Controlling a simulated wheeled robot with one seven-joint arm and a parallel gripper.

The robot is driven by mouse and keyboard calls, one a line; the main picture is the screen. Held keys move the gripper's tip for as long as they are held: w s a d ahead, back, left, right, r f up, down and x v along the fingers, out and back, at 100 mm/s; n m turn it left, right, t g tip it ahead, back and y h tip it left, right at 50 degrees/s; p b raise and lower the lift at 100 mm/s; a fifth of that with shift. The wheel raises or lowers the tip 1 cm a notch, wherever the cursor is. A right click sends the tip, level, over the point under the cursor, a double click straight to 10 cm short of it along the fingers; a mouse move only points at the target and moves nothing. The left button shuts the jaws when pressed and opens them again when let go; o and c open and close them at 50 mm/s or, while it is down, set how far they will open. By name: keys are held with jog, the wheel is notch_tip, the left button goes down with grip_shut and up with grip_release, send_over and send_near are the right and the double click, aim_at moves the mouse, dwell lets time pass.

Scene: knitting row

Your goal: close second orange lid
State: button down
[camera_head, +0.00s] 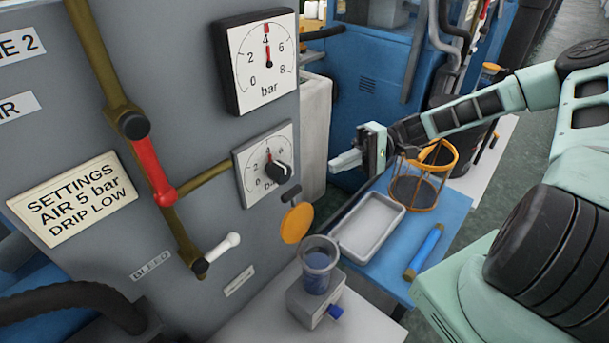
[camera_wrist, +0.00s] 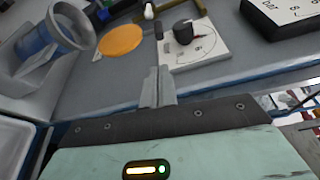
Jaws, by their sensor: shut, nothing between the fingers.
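The cup's top is uncovered. In the wrist view the orange lid (camera_wrist: 122,40) is at the upper left, with the cup (camera_wrist: 47,42) left of it. My gripper (camera_head: 342,162) is shut and empty, above and to the right of the lid, in front of the machine panel and apart from both. Its closed fingers (camera_wrist: 158,90) point toward the panel. Another small orange disc (camera_head: 490,67) shows farther along the row.
The panel carries an upper gauge (camera_head: 266,62), a lower gauge with a black knob (camera_head: 278,172), a red lever (camera_head: 152,171) and a white lever (camera_head: 222,247). A grey tray (camera_head: 368,226), a blue roll (camera_head: 424,251) and an orange wire basket (camera_head: 441,200) stand on the blue surface below my gripper.

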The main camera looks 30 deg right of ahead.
aim_at(296, 215)
jog(key=a+p, duration=0.3)
jog(key=a, duration=0.7)
jog(key=shift+s+f, duration=0.15)
jog(key=shift+s, duration=0.1)
jog(key=shift+s+d, duration=0.1)
jog(key=shift+d, duration=0.1)
